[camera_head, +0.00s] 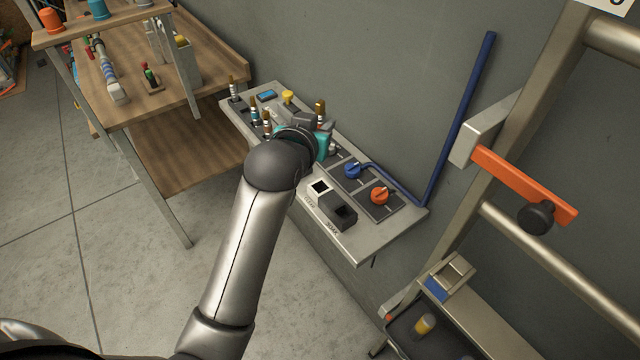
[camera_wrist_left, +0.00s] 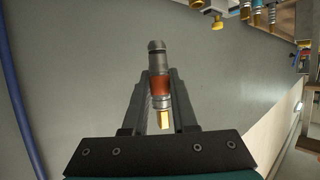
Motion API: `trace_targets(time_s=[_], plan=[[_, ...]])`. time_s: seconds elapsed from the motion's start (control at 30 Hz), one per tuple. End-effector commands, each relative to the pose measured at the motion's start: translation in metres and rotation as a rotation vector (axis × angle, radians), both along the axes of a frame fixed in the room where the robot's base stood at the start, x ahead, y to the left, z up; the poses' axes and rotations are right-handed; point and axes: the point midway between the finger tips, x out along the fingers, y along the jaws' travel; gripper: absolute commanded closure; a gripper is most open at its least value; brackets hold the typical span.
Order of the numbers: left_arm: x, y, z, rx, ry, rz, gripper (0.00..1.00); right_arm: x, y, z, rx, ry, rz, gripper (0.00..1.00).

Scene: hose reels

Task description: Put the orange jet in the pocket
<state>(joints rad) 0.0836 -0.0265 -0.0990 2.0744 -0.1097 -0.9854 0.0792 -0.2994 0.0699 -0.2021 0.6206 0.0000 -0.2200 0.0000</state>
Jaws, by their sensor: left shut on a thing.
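The orange jet (camera_wrist_left: 160,86) is a small nozzle with a dark grey head, an orange band and a brass end. My left gripper (camera_wrist_left: 160,92) is shut on it, with a finger on either side of the band. In the head view my left gripper (camera_head: 308,127) is over the narrow wall shelf (camera_head: 385,238), and my own arm partly hides it. I cannot tell the held jet apart there. My right gripper is not in view.
Several brass-tipped nozzles (camera_head: 253,107) stand at the shelf's far end. A blue knob (camera_head: 352,170) and an orange knob (camera_head: 380,195) sit near its right end. A blue pipe (camera_head: 458,120) rises along the wall. A wooden workbench (camera_head: 205,100) stands left, a metal rack (camera_head: 545,250) right.

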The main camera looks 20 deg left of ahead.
Motion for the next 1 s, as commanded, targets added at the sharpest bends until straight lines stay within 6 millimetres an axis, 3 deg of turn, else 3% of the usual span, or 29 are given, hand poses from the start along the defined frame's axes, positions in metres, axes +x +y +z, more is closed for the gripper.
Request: trace_targets(time_s=[0.03, 0.1, 0.33, 0.57, 0.8, 1.0], plan=[[-0.001, 0.0, -0.019, 0.001, 0.006, 0.001, 1.0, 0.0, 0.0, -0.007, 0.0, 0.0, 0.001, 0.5], [-0.001, 0.0, -0.039, 0.001, 0.006, 0.001, 1.0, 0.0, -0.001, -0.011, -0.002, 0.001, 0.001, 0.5], [-0.001, 0.0, -0.092, 0.0, 0.002, 0.0, 1.0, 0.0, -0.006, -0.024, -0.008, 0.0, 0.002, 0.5], [0.0, 0.0, -0.113, -0.001, -0.001, 0.0, 1.0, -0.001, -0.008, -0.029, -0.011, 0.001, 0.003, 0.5], [0.0, 0.0, -0.148, 0.0, 0.0, -0.001, 1.0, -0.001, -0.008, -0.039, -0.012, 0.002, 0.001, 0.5], [0.0, 0.0, -0.153, -0.001, -0.003, -0.001, 1.0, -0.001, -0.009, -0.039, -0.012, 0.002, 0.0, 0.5]])
